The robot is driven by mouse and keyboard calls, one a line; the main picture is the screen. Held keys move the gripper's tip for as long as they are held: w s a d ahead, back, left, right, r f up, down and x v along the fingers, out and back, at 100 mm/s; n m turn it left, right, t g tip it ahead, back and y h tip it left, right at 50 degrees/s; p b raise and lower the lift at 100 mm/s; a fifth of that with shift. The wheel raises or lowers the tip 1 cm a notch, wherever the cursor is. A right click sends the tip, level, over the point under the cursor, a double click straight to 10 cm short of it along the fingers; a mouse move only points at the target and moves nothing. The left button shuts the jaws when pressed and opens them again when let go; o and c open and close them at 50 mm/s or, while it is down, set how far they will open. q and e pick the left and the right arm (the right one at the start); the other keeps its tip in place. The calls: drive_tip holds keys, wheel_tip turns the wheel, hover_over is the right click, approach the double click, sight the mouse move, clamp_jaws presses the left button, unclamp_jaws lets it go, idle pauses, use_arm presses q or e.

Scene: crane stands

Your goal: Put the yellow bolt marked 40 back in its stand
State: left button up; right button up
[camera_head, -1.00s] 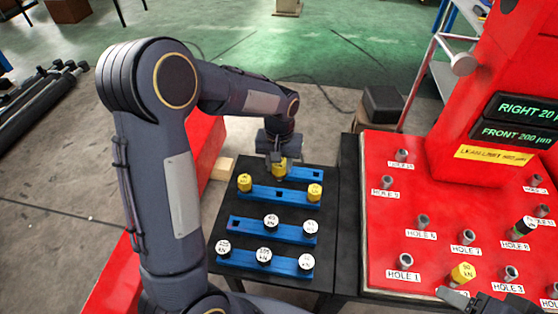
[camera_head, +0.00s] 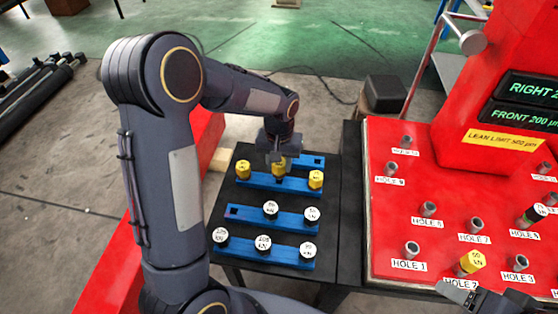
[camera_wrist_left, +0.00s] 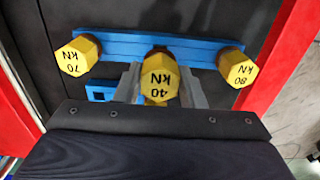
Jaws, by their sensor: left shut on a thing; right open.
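The yellow bolt marked 40 (camera_wrist_left: 157,82) is held upright between the fingers of my left gripper (camera_head: 279,157); its yellow head also shows in the head view (camera_head: 279,165). A blue stand (camera_head: 260,180) bears yellow bolts marked 70 (camera_wrist_left: 78,55) and 80 (camera_wrist_left: 238,68) at its ends. In the head view the held bolt appears between and just behind them. A rear blue stand (camera_head: 303,159) shows an empty square hole near its right end; its left part is hidden by my gripper. I cannot tell whether the bolt's lower end touches a stand. My right gripper (camera_head: 472,295) is open at the bottom right.
Two nearer blue stands (camera_head: 255,220) hold white-topped bolts on the black table (camera_head: 228,274). On the right, a red plate (camera_head: 390,230) has several metal sockets and another yellow bolt (camera_head: 470,262). A red machine column (camera_head: 475,90) rises behind it.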

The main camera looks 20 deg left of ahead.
sight(279, 170)
use_arm(q)
drive_tip(key=shift+f, duration=0.2)
idle(0.5)
drive_tip(key=shift+f+b, duration=1.25)
drive_tip(key=shift+f, duration=0.3)
drive_tip(key=o, duration=1.1)
drive_tip(key=shift+r, duration=0.15)
drive_tip(key=shift+r+p, duration=2.05)
drive_tip(key=shift+r, duration=0.35)
